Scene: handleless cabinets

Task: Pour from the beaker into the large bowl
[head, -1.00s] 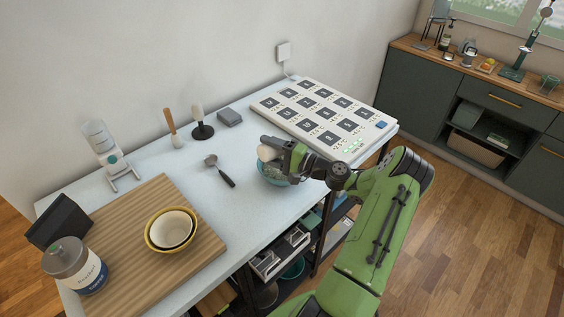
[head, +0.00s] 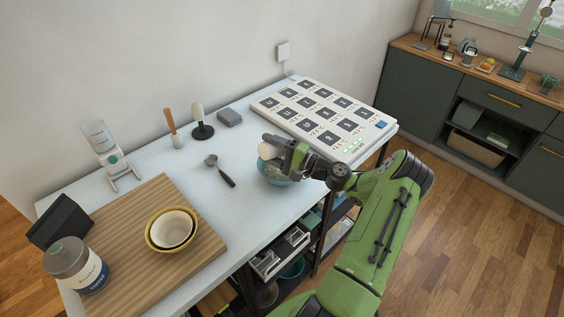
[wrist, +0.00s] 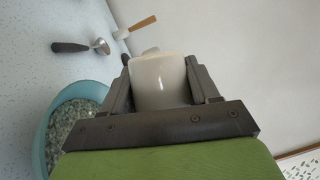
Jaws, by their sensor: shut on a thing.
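My gripper (head: 283,150) is shut on a whitish beaker (head: 267,152), which it holds above a teal bowl (head: 268,178). In the wrist view the beaker (wrist: 158,82) sits between the two dark fingers, and its inside is hidden. The teal bowl (wrist: 47,122) shows at the left there, with grey-green granular stuff in it. The beaker appears tilted in the head view. No falling stream is visible. A yellow-rimmed bowl with a white inside (head: 171,229) stands on a wooden board at the front left.
A black spoon (head: 220,170) lies left of the teal bowl. A white panel with dark squares (head: 325,112) lies behind it to the right. The wooden board (head: 195,262), a jar (head: 75,265), a dispenser (head: 107,153) and a grey block (head: 229,118) are also on the table.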

